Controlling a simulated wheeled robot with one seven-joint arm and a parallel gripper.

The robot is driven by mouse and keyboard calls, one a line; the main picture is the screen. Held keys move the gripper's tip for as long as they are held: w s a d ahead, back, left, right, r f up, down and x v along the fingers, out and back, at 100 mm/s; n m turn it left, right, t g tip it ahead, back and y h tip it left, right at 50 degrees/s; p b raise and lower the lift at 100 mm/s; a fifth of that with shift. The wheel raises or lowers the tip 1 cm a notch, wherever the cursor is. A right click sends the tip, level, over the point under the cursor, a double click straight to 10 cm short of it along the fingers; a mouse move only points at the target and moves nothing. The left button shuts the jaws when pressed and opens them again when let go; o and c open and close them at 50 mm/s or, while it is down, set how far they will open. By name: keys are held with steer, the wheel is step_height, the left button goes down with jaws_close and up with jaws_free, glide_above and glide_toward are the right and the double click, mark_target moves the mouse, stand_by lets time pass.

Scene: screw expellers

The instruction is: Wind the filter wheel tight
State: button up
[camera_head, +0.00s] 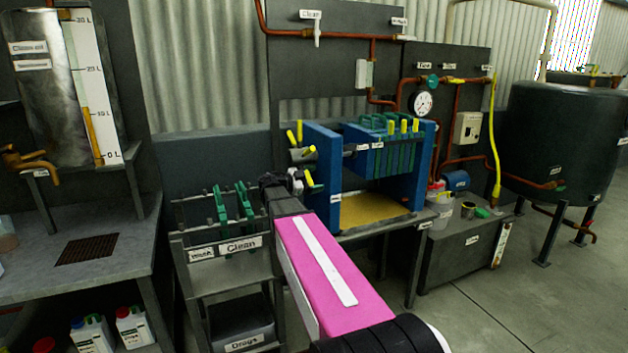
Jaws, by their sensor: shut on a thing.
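The filter wheel (302,154) is a grey hub with yellow-tipped handles on the left end of the blue filter press (322,175). My gripper (300,180) is at the lower part of the wheel, beside a low yellow handle (311,179). It is shut on a part of the wheel there, seemingly that handle. The arm and gripper hide the exact contact and part of the wheel's lower side. Green plates (395,150) hang in the press on the right, with a grey screw shaft leading towards them.
A rack with green plates (222,205) and a "Clean" label stands left of my arm. A yellow tray (372,210) lies under the press. A pump bench (465,245) and dark tank (560,140) stand right. A steel vessel (50,90) stands left. Open floor lies at the right.

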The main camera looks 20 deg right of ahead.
steer(key=o, duration=1.1)
steer(key=a, duration=1.1)
steer(key=shift+s, duration=0.15)
steer(key=shift+d, duration=0.1)
